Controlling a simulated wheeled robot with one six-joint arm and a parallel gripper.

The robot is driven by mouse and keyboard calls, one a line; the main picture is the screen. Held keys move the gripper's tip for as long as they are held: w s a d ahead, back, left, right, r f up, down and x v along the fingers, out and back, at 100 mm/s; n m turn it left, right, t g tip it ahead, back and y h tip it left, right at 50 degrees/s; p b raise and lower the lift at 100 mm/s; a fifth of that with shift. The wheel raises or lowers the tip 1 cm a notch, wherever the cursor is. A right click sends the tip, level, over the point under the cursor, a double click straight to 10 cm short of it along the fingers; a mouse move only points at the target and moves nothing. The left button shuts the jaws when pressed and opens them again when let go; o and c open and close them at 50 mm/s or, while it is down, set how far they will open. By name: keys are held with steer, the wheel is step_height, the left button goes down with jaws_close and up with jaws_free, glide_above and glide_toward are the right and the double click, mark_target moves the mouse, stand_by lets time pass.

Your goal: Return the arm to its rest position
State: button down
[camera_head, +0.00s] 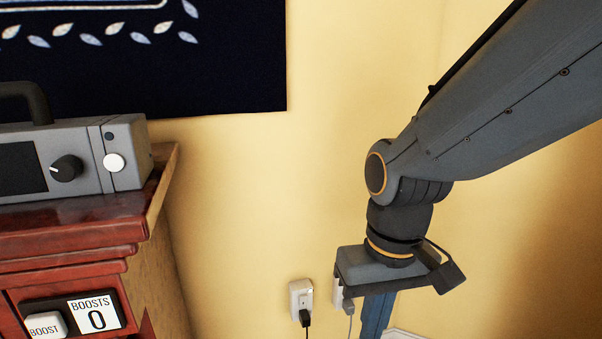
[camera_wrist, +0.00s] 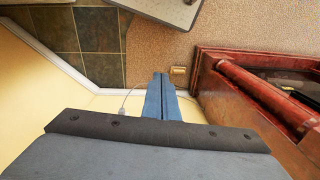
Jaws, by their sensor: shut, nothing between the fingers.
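My gripper (camera_head: 375,318) points straight down at the right of the head view, in front of the yellow wall. My arm comes in from the upper right and bends down at the wrist. In the wrist view my gripper (camera_wrist: 161,80) shows its two blue fingers pressed together with nothing between them. The fingers are above the floor beside the wooden cabinet and touch nothing that I can see. In the head view the fingertips are cut off by the bottom edge.
A reddish wooden cabinet (camera_head: 165,190) stands at the left, with a grey device (camera_head: 125,165) on top and a "BOOSTS 0" counter (camera_head: 97,316) on its front. A wall outlet (camera_head: 300,292) holds a plugged cord. Below lie carpet (camera_wrist: 165,48) and dark tiles (camera_wrist: 98,30).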

steer(key=s+d+r+m+p, duration=0.1)
steer(key=d+r+p, duration=0.7)
steer(key=p, duration=0.8)
steer(key=shift+d+r+m+h+p, duration=0.35)
steer(key=shift+r+m, duration=0.25)
steer(key=shift+m, duration=0.1)
